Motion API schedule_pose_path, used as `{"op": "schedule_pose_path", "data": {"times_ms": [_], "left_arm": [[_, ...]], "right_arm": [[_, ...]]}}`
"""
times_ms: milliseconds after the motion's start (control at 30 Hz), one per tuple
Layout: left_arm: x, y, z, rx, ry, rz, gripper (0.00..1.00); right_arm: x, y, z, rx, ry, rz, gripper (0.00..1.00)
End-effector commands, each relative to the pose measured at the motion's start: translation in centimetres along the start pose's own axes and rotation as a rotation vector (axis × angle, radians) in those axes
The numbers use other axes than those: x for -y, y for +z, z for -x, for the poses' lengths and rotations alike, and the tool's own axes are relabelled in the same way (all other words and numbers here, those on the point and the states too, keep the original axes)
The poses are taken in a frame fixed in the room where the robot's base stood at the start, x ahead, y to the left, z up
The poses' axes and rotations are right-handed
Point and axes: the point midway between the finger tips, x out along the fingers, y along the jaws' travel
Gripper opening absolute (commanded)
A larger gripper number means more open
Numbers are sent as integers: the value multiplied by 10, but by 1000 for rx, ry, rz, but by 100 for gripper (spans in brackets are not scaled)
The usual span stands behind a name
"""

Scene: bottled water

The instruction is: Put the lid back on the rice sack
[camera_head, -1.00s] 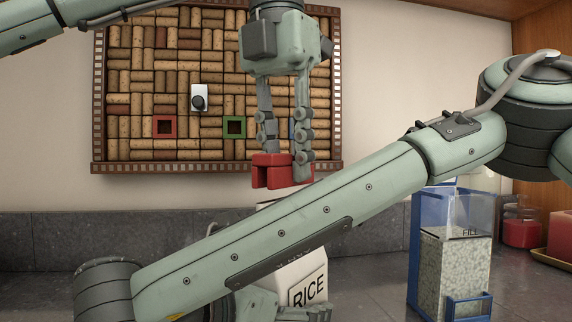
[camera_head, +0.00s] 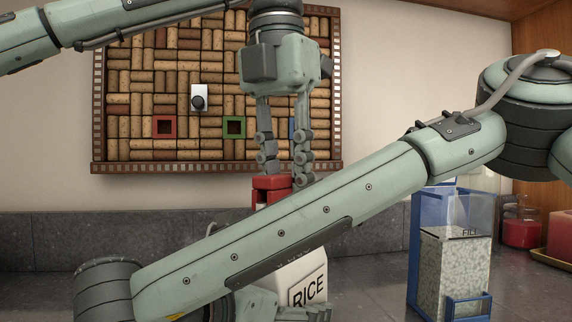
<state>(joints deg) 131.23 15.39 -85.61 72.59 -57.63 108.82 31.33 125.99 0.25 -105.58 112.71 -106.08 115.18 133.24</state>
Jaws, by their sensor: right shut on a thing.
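The white sack marked RICE (camera_head: 305,285) stands at the bottom middle, its middle hidden behind my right arm. A red block-like piece (camera_head: 270,183), which looks like the lid, is above it, close to a pale part; contact cannot be told. My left gripper (camera_head: 286,177) hangs down from the top with its fingertips on the red piece; the right finger's tip is partly hidden by my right arm. My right gripper (camera_head: 305,313) is low in the picture, mostly hidden, with its fingers against the sack's lower front.
A clear bin (camera_head: 456,270) of pale grains in a blue frame stands right of the sack. A red jar (camera_head: 522,232) is behind it at the right. A cork board (camera_head: 150,80) hangs on the wall. My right arm crosses the view in front of the sack.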

Motion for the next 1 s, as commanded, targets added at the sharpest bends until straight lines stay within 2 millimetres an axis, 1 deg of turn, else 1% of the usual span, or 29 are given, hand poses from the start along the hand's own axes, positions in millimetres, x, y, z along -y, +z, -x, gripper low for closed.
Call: {"op": "schedule_pose_path", "data": {"times_ms": [500, 1000], "left_arm": [[0, 0, 0, 1, -1, 0, 6], [0, -1, -10, 1, -2, 0, 6]], "right_arm": [[0, -1, 0, -2, 0, 2, 10], [0, -1, 0, -2, 0, 2, 10]]}}
